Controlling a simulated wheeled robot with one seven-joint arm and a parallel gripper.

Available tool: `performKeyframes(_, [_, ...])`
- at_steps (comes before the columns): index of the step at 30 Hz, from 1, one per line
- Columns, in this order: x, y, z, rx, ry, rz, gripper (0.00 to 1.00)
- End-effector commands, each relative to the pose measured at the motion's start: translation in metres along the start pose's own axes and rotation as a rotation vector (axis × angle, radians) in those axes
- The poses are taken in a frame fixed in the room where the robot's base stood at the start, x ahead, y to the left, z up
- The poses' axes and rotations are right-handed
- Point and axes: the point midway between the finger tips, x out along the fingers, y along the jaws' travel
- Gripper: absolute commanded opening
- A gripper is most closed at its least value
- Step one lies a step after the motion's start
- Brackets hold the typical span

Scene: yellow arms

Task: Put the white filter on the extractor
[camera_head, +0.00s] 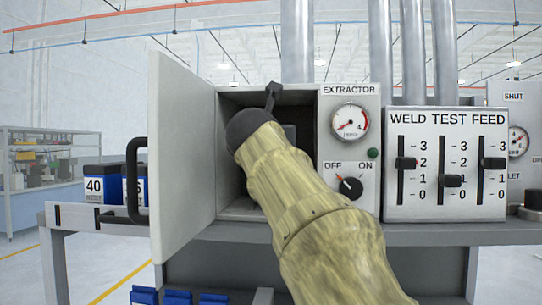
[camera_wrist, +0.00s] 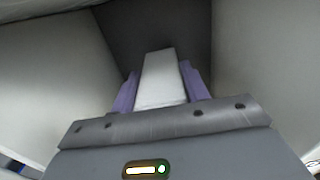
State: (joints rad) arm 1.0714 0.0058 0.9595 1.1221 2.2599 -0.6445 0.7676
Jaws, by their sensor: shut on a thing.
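The extractor (camera_head: 348,90) is a grey cabinet with its door (camera_head: 182,150) swung open to the left. My arm reaches into its opening, and my wrist hides much of the inside. In the wrist view my gripper (camera_wrist: 160,92) has its two purple fingers shut on the white filter (camera_wrist: 160,68), a pale block that sticks out past the fingertips toward the dark back wall. Pale cabinet walls stand on both sides of it. In the head view my fingers and the filter are hidden; I cannot tell whether the filter touches the back.
The extractor panel has a gauge (camera_head: 350,121) and an OFF/ON knob (camera_head: 350,187). A slider box (camera_head: 445,165) stands to the right. Blue containers marked 40 (camera_head: 103,184) are behind the door's handle (camera_head: 135,180). The grey bench edge (camera_head: 440,236) runs below.

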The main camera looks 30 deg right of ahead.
Motion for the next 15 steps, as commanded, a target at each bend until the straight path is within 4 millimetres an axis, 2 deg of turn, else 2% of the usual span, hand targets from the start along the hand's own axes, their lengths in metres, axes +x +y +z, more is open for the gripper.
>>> performKeyframes(6, [0.000, -0.002, -0.027, -0.004, 0.001, -0.006, 0.00])
performKeyframes(15, [0.004, 0.000, -0.031, 0.000, -0.001, 0.000, 0.00])
